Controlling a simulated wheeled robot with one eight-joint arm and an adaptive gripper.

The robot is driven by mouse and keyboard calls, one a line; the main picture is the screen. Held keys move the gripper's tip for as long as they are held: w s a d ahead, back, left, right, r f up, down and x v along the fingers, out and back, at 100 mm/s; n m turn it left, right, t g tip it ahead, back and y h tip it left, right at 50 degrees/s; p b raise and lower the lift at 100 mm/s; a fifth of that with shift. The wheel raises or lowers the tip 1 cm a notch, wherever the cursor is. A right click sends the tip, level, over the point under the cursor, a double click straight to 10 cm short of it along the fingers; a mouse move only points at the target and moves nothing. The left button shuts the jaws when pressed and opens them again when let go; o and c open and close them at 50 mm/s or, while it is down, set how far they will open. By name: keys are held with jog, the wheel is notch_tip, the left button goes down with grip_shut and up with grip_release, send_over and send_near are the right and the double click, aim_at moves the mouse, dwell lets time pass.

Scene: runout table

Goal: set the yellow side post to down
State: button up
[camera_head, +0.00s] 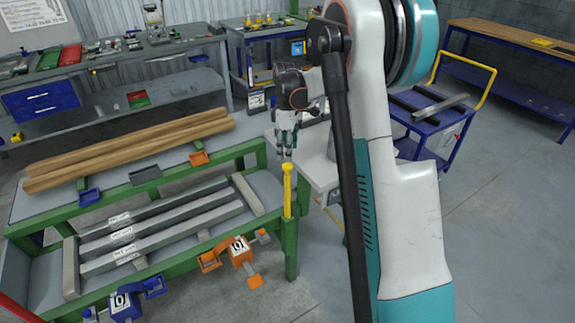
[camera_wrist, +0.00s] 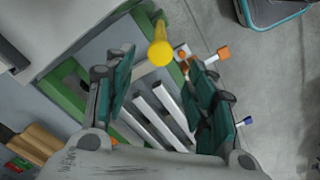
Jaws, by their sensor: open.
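The yellow side post (camera_head: 287,191) stands upright on the green frame at the right front corner of the runout table (camera_head: 190,160). In the wrist view the post (camera_wrist: 161,48) is seen nearly end-on, with its round top toward the camera, ahead of and between the finger lines. My gripper (camera_head: 287,150) hangs just above the post's top in the head view, pointing down. Its teal fingers (camera_wrist: 160,92) are spread apart with nothing between them. Whether a finger touches the post cannot be told.
Wooden beams (camera_head: 130,150) lie on the tabletop, and grey metal bars (camera_head: 160,235) rest on the lower shelf. An orange bracket (camera_head: 199,158) and a blue bracket (camera_head: 89,197) sit at the table's front edge. A blue cart (camera_head: 425,125) stands behind my arm. Open floor lies at right.

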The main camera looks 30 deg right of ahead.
aim_at(288, 165)
notch_tip(288, 165, down, 6)
jog(key=shift+f+b, duration=0.25)
jog(key=shift+b, duration=0.45)
grip_shut()
